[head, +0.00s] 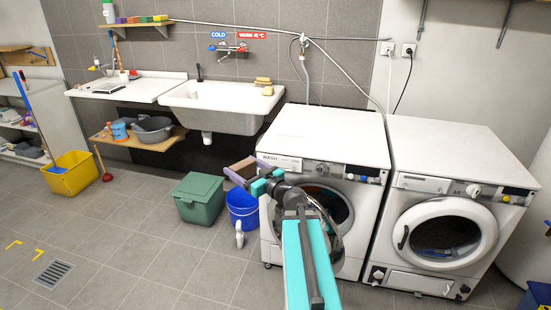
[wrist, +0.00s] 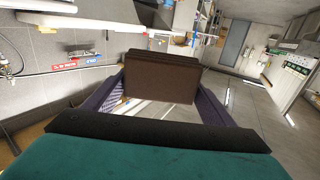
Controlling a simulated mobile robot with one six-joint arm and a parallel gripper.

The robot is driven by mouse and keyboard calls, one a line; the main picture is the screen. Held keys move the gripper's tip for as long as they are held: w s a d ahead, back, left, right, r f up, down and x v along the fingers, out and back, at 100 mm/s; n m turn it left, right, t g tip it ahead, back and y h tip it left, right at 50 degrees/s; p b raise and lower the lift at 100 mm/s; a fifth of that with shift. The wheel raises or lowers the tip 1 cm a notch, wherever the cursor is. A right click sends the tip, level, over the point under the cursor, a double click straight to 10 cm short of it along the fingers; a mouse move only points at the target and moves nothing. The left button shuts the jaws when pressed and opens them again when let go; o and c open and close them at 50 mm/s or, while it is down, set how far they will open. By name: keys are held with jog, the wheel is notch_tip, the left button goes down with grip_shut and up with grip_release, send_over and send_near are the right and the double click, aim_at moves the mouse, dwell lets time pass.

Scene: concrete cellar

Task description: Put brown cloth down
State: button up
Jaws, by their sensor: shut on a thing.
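The brown cloth (wrist: 160,72) is a folded, dark brown block between the two purple fingers of my gripper (wrist: 160,92) in the wrist view. My gripper is shut on it. In the head view the cloth (head: 243,165) shows small behind my gripper (head: 238,174). My gripper holds it in the air, in front of the left washing machine and above the blue bucket in the picture.
A blue bucket (head: 242,208) and a lidded green bin (head: 198,198) stand on the floor. The washing machine (head: 325,138) has its round door open; the right machine (head: 447,150) has its door shut. A white sink (head: 220,95) is behind.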

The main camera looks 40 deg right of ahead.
jog(key=s+a+f+n+g+y, duration=0.1)
jog(key=a+f+n+g+y, duration=0.1)
jog(key=a, duration=0.8)
jog(key=s+a+f+n+g+y, duration=0.1)
jog(key=a+f+n+g+y, duration=0.1)
jog(key=a+y, duration=0.4)
jog(key=s+a+f+n+g+y, duration=0.2)
jog(key=a+n+y, duration=0.3)
jog(key=a, duration=0.9)
jog(key=shift+a+f+n+g, duration=0.15)
jog(key=shift+f+n+g, duration=0.3)
jog(key=shift+g, duration=0.35)
